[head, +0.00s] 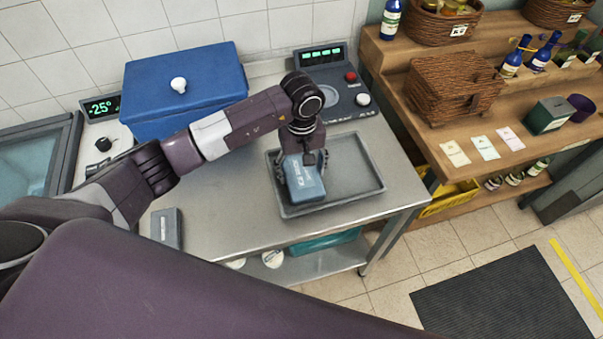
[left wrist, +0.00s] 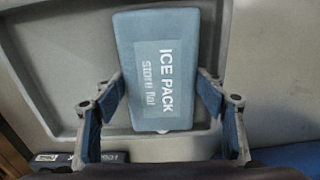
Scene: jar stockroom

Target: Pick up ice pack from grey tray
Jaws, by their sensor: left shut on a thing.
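The ice pack (head: 308,186) is a blue block with white lettering, at the left part of the grey tray (head: 352,150) on the metal table. In the left wrist view the ice pack (left wrist: 165,50) lies lengthwise between my fingers, its label reading "ICE PACK". My left gripper (head: 303,168) is over the tray and shut on the ice pack, with one finger on each side; the gripper also shows in the left wrist view (left wrist: 160,98). Whether the pack touches the tray floor is unclear. My right gripper is not in view.
A blue cool box (head: 185,88) with a white knob stands behind my left arm. A scale (head: 335,88) with a green display is behind the tray. A grey block (head: 166,228) lies at the table's front left. Wooden shelves (head: 440,150) with goods stand right.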

